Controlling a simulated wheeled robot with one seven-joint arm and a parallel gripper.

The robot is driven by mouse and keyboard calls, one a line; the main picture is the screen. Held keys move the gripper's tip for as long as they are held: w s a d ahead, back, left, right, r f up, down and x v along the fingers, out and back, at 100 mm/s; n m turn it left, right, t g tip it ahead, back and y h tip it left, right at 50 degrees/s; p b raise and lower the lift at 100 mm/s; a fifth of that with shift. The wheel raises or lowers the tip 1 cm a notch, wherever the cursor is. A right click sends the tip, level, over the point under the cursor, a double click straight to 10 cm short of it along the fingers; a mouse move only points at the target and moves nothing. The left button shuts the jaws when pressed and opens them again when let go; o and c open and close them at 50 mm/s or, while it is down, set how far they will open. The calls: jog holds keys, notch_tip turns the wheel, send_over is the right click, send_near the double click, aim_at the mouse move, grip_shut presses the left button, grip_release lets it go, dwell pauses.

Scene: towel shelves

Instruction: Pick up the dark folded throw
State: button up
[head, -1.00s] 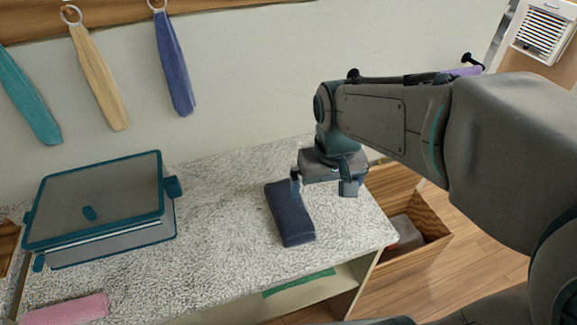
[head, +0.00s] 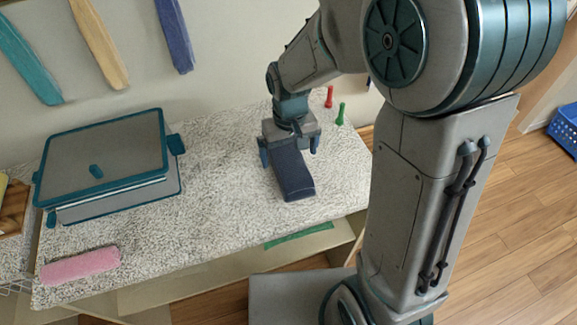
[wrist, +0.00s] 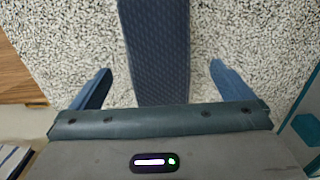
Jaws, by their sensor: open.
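The dark folded throw (head: 292,174) is a long navy bundle lying flat on the speckled white shelf top, right of its middle. My gripper (head: 289,150) is over the throw's far end, pointing down, with its fingers apart. In the wrist view, the throw (wrist: 157,50) runs between the two blue fingers of my gripper (wrist: 160,88). A gap of speckled surface shows on each side, so neither finger touches it there. The throw's far end is hidden under my gripper in the head view.
A grey lidded box with teal edges (head: 108,160) stands on the left of the shelf top (head: 220,190). A pink rolled towel (head: 80,266) lies at the front left. A red peg (head: 329,97) and a green peg (head: 341,114) stand behind right. Several towels hang on the wall.

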aim_at(288, 161)
jog(key=shift+a+f+p, duration=0.1)
jog(key=shift+f+p, duration=0.25)
jog(key=shift+f, duration=2.35)
jog(key=c, duration=0.9)
jog(key=shift+w+r, duration=0.1)
